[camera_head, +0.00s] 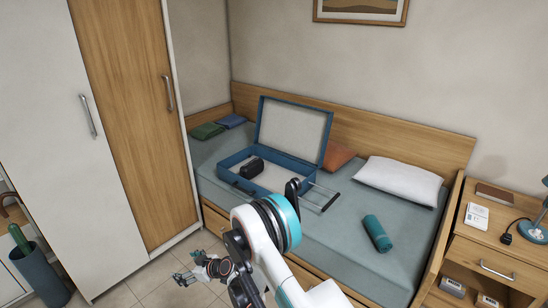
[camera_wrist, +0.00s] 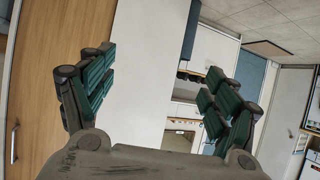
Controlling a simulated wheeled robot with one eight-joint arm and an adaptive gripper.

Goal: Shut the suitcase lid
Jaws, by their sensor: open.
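A blue suitcase lies open on the bed in the head view. Its lid (camera_head: 291,130) stands upright at the back, with a pale lining facing forward. Its base (camera_head: 231,171) lies flat, and a dark pouch (camera_head: 251,167) sits inside. An extended pull handle (camera_head: 327,200) reaches out at the right. My gripper (camera_head: 187,278) is low at the front left of the bed, well apart from the suitcase, and part of it is hidden by my arm. In the wrist view my gripper (camera_wrist: 155,95) is open with nothing between its fingers. The suitcase is not in the wrist view.
The bed (camera_head: 330,232) holds a white pillow (camera_head: 400,180), an orange cushion (camera_head: 338,157) and a teal roll (camera_head: 377,233). A wardrobe (camera_head: 135,110) stands at the left. A bedside table (camera_head: 485,240) stands at the right. A bin (camera_head: 40,275) is at the lower left.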

